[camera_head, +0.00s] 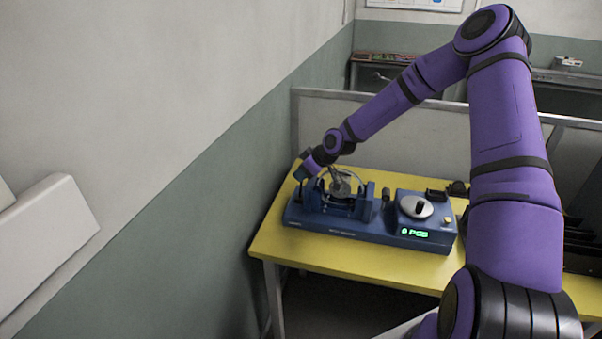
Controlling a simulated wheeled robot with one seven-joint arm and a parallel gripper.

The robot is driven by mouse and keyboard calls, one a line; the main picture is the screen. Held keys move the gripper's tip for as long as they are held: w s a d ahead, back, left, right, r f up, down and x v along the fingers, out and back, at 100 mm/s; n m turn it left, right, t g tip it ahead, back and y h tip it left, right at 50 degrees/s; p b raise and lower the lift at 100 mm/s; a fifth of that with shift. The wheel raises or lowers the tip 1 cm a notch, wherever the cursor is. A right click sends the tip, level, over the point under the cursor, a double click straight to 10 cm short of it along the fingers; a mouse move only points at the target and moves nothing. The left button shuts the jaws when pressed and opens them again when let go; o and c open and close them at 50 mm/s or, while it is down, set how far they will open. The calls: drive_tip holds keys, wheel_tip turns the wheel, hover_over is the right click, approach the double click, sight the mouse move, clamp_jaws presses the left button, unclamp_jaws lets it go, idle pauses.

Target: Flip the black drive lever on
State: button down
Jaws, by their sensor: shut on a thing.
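A blue bench device (340,228) stands on the yellow table, with an upright blue frame at its left end. A grey metallic round part (342,187) sits within that frame. A small black upright piece (386,194), perhaps the drive lever, stands right of the frame, apart from my gripper. Its on or off position cannot be told.
The device's right block has a silver round knob (416,207) and a lit green display (414,233). Small black items (457,189) lie behind it. The yellow table (290,246) borders a grey partition (400,128) at the back and a wall at the left.

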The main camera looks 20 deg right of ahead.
idle(0.3)
drive_tip(key=c, duration=1)
unclamp_jaws()
drive_tip(key=shift+d, duration=0.1)
drive_tip(key=v, duration=1)
drive_tip(key=shift+s+d+r, duration=0.15)
drive_tip(key=shift+s+r, duration=0.05)
drive_tip(key=shift+r, duration=0.05)
drive_tip(key=shift+s, duration=0.1)
